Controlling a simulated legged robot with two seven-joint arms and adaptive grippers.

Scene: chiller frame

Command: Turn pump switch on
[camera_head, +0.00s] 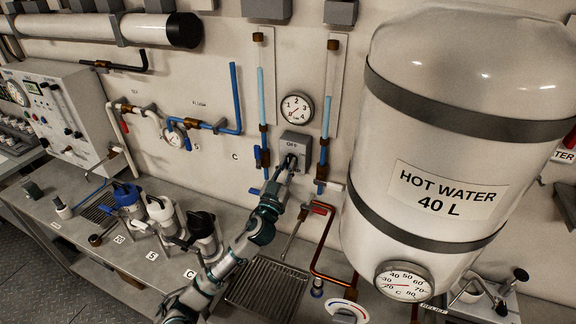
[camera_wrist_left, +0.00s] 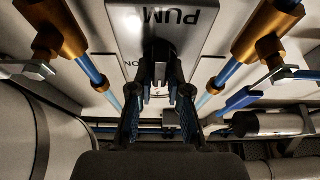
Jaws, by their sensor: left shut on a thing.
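The pump switch is a grey box (camera_head: 295,143) on the back wall below a round dial, with "OFF" lettered near its top. It also shows in the left wrist view as a grey plate (camera_wrist_left: 190,42) with "PUM" upside down and part of "ON". A dark switch handle (camera_wrist_left: 158,50) stands out from it. My left gripper (camera_head: 287,165) is at the lower part of the box; in the wrist view its two fingers (camera_wrist_left: 160,92) are shut on the handle, one on each side. The fingers partly hide the handle, so its exact setting is unclear. My right gripper is not in view.
Blue pipes with brass fittings (camera_wrist_left: 268,48) flank the switch closely on both sides. A large hot water tank (camera_head: 437,130) stands at the right. A metal drain grate (camera_head: 266,284) and several capped jugs (camera_head: 160,210) are on the counter below.

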